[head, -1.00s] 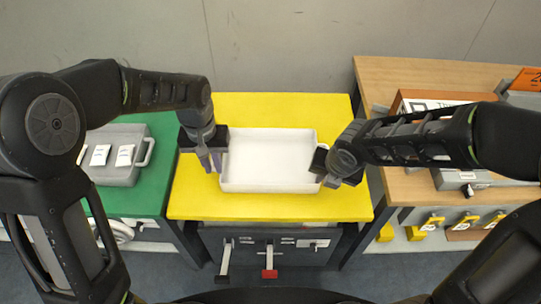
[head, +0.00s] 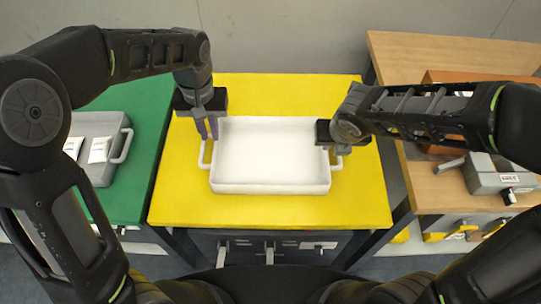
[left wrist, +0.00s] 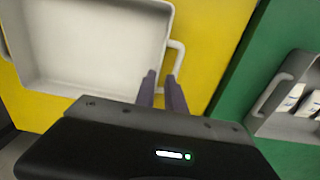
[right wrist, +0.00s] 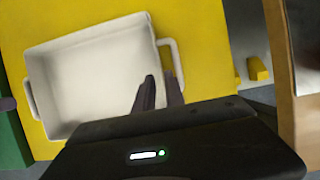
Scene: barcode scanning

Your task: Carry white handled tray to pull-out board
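The white handled tray (head: 270,187) sits flat and empty on the yellow tabletop (head: 270,210). It also shows in the left wrist view (left wrist: 90,90) and the right wrist view (right wrist: 65,130). My left gripper (head: 208,135) is at its left side, just beyond the left handle (head: 205,156); a gap shows between its fingertips (left wrist: 161,75). My right gripper (head: 328,148) is by the right handle (head: 338,160); its fingertips (right wrist: 159,77) are apart too. Neither grips the tray visibly. I cannot clearly pick out a pull-out board.
A green table (head: 135,185) at left holds a grey tray (head: 103,175) with white packets. A wooden table (head: 450,195) at right holds a grey device (head: 490,180). Levers (head: 269,250) stick out below the yellow top. Yellow surface is free around the tray.

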